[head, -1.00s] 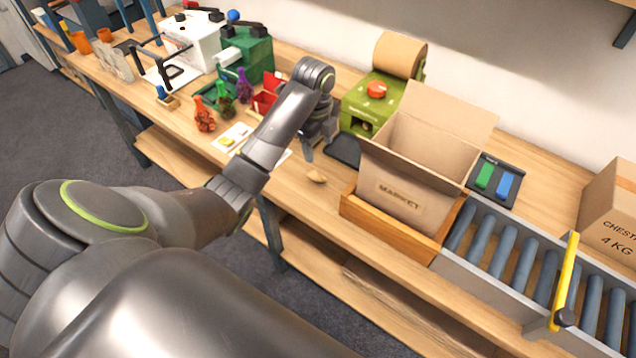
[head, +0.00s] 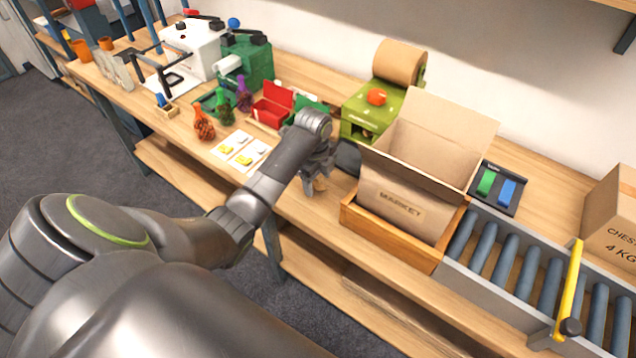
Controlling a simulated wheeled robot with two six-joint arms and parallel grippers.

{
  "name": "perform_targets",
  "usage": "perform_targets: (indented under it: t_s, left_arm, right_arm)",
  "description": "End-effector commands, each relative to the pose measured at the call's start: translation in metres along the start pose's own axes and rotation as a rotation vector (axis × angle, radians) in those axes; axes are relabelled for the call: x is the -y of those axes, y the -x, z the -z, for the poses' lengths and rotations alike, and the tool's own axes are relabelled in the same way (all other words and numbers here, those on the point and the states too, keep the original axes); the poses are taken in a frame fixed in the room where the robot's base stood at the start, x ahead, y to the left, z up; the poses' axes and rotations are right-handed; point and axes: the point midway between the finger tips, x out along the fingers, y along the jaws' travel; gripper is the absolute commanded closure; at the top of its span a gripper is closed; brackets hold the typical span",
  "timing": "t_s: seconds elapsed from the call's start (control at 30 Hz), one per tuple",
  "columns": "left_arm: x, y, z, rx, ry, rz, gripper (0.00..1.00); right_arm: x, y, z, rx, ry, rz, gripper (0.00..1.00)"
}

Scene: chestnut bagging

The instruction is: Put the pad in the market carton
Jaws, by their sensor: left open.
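The pad, a small tan crumpled piece (head: 320,185), lies on the bench in front of the green paper machine, left of the carton. My left gripper (head: 314,186) is open and points down at the pad; its fingers are around or just above it, and I cannot tell whether they touch it. The gripper hides part of the pad. The market carton (head: 405,205) stands open with its flaps up, in a wooden tray at the bench's front edge. My right gripper is not in view.
The green paper machine (head: 372,112) with a brown roll stands behind the carton. A roller conveyor (head: 520,268) with a yellow bar runs right of it. Netted bags (head: 203,124) and cards (head: 240,148) lie to the left. A closed carton (head: 615,215) stands at far right.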

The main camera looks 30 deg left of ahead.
Motion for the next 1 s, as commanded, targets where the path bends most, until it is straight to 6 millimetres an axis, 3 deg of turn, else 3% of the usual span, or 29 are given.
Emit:
perform_targets:
  t_s: [0.07, 0.43, 0.77, 1.0]
  left_arm:
    - [0.0, 0.0, 0.0, 0.0, 0.0, 0.0, 0.42]
    - [0.0, 0.001, 0.0, 0.0, 0.0, 0.0, 0.89]
    - [0.001, 0.003, 0.0, 0.0, 0.0, 0.002, 0.93]
    - [0.005, 0.042, -0.001, 0.002, -0.001, 0.008, 0.93]
  right_arm:
    - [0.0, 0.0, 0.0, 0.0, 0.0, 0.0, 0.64]
    - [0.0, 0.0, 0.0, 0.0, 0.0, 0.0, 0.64]
    - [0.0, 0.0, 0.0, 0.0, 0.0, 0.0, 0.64]
    - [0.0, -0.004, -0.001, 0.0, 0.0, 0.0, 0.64]
